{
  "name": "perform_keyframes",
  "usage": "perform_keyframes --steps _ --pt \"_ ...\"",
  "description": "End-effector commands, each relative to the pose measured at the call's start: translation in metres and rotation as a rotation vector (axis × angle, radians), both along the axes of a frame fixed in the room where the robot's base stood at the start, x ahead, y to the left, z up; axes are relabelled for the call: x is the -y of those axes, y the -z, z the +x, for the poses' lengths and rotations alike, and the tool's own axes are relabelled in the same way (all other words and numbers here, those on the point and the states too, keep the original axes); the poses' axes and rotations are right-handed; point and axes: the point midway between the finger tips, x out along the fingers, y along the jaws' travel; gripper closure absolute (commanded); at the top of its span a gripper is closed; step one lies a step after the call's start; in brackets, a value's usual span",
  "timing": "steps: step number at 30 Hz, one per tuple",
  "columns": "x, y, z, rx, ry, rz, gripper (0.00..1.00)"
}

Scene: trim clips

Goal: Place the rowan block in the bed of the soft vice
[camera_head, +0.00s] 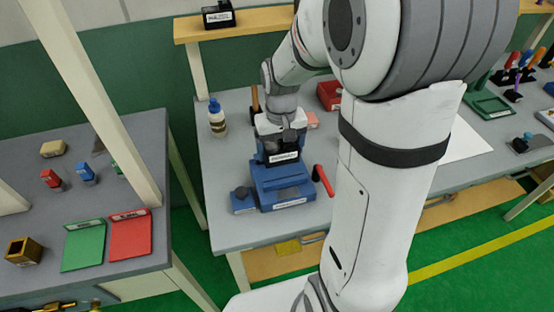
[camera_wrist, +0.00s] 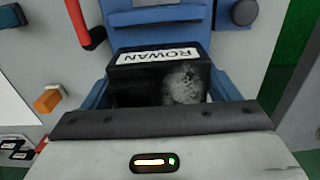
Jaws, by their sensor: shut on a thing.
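The rowan block (camera_head: 283,157) is dark, with a white label. In the wrist view the block (camera_wrist: 135,88) shows the upside-down word ROWAN and a grey speckled patch. My gripper (camera_head: 281,146) is shut on it, with a blue finger at each side. The soft vice (camera_head: 283,187) is blue with a white front label. It also shows beyond the block in the wrist view (camera_wrist: 158,17). The block is at the top of the vice, with its label upright. I cannot tell whether it touches the bed, which is hidden behind the block and gripper.
A red handle (camera_head: 323,181) stands right of the vice, and a small blue box with a dark knob (camera_head: 243,201) at its left. A bottle (camera_head: 217,118) and a red box (camera_head: 329,95) stand further back.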

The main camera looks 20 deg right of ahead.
Motion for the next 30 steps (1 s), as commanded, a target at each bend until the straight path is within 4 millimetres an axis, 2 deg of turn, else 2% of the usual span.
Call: perform_keyframes --steps 12,24,25,30 --pt "-0.001 0.049 0.0 -0.002 -0.002 0.0 0.45" --pt "-0.001 0.056 0.001 0.002 -0.003 0.0 0.45" --pt "-0.001 0.056 0.001 0.002 -0.003 0.0 0.18" --pt "-0.002 0.054 0.0 0.001 -0.004 0.0 0.04"
